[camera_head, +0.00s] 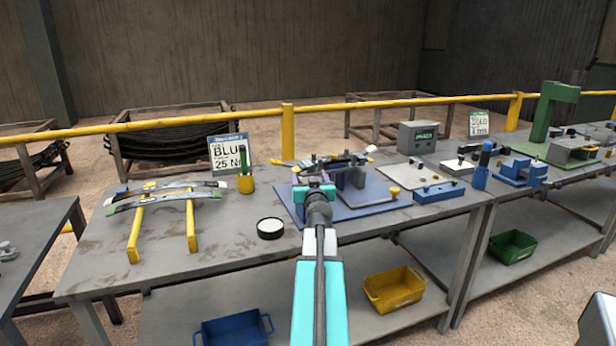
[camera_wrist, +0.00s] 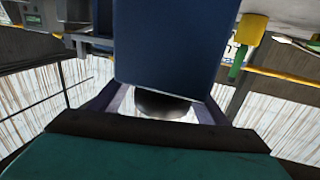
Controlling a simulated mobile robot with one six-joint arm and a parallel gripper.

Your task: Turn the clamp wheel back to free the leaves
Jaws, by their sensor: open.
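The clamp fixture stands on a blue base plate (camera_head: 375,201) on the grey bench. A short stack of dark leaves (camera_head: 337,161) lies across its top, with a pale tip at the right. My gripper (camera_head: 315,188) is open in front of the fixture's left part and hides much of it. In the wrist view a large blue block (camera_wrist: 175,40) fills the middle, and a dark rounded part (camera_wrist: 163,103) shows below it between my open fingers (camera_wrist: 158,107). I cannot tell if this is the clamp wheel. No contact is clear.
Curved leaves (camera_head: 165,197) rest on yellow stands at the left. A blue block (camera_head: 440,191) and grey box (camera_head: 418,138) are to the right.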

